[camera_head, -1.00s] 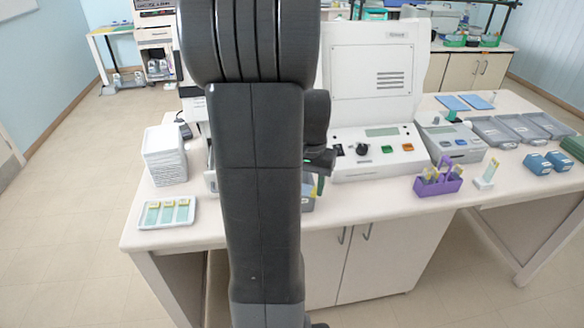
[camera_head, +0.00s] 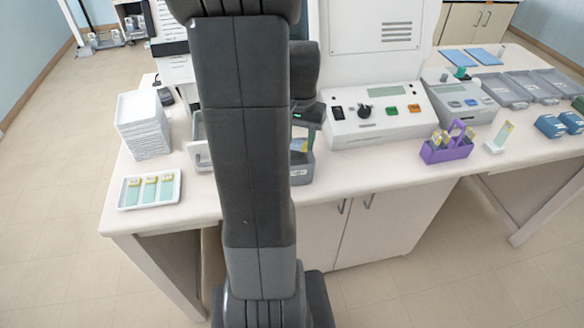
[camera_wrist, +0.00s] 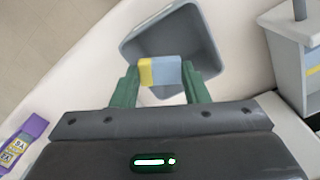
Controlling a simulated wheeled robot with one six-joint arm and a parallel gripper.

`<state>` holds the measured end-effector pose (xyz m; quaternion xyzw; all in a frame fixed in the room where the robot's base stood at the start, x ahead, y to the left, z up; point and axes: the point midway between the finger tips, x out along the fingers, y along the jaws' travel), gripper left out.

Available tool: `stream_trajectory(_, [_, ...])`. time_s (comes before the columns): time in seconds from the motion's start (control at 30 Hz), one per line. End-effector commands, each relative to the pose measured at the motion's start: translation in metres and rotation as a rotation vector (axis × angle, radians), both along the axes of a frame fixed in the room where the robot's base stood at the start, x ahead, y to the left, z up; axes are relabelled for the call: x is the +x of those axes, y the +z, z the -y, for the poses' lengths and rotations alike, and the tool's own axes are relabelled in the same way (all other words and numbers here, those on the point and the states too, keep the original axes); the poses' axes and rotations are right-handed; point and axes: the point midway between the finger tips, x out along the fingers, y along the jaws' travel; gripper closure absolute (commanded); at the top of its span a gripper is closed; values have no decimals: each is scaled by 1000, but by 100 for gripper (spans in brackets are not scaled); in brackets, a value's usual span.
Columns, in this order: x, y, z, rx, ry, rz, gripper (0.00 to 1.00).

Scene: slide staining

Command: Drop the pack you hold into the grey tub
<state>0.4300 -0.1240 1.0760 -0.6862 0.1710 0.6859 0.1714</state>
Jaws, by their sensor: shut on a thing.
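My gripper (camera_wrist: 160,78) has green fingers and is shut on a small pack (camera_wrist: 170,71), yellow at one end and blue-grey along the rest. In the wrist view the grey tub (camera_wrist: 205,48) lies just beyond the fingers, its open mouth towards the camera. The pack overlaps the tub's opening in this view; its height above the tub is hard to judge. In the head view the tub (camera_head: 302,173) shows partly behind my arm, with the gripper above it and a bit of yellow and blue between them.
A purple slide rack (camera_head: 446,150) stands right of the tub; a white instrument (camera_head: 375,115) is behind. A pale drawer unit (camera_head: 198,150) is close on the left, also in the wrist view (camera_wrist: 290,60). A slide tray (camera_head: 150,204) and stacked trays (camera_head: 143,125) lie farther left.

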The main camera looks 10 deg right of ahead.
Motion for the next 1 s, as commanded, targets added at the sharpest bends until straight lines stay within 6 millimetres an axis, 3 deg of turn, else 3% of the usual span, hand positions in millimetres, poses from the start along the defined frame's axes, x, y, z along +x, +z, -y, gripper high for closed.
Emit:
stream_trajectory(0.1, [0,-15,0,0,0,-1,81])
stream_trajectory(0.43, [0,-16,0,0,0,0,81])
stream_trajectory(0.47, [0,-16,0,0,0,0,53])
stream_trajectory(0.57, [0,-16,0,0,0,0,34])
stream_trajectory(0.87, [0,-15,0,0,0,0,34])
stream_trajectory(1.0, [1,-4,0,0,0,2,34])
